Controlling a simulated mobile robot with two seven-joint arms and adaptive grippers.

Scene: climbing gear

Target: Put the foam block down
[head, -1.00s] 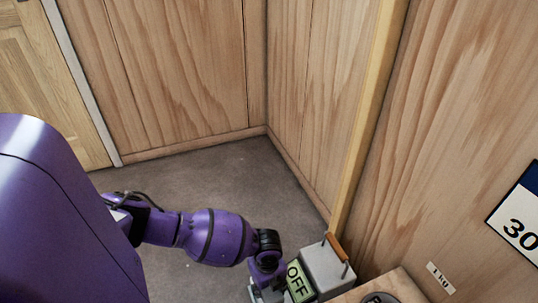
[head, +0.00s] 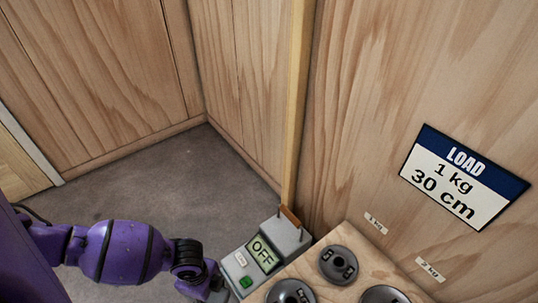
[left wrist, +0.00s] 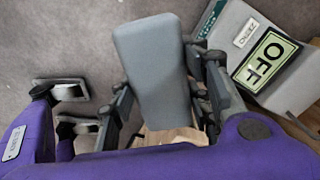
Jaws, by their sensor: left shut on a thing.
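The foam block (left wrist: 153,62) is a plain grey slab in the left wrist view. It lies between the dark fingers of my left gripper (left wrist: 165,88), which is shut on it. The block's near end is partly hidden by the gripper, and I cannot tell whether the block touches a surface. In the head view my left wrist (head: 190,262) reaches the bottom edge left of the grey OFF box (head: 238,268). The fingers and block are not visible there. My right gripper does not show clearly in either view.
The OFF box also stands close to the right in the left wrist view (left wrist: 234,40). A wooden top (head: 308,268) with several black round weights (head: 338,264) lies beside it. Wood walls and a LOAD sign (head: 464,177) stand behind. Grey floor (head: 165,180) is open at left.

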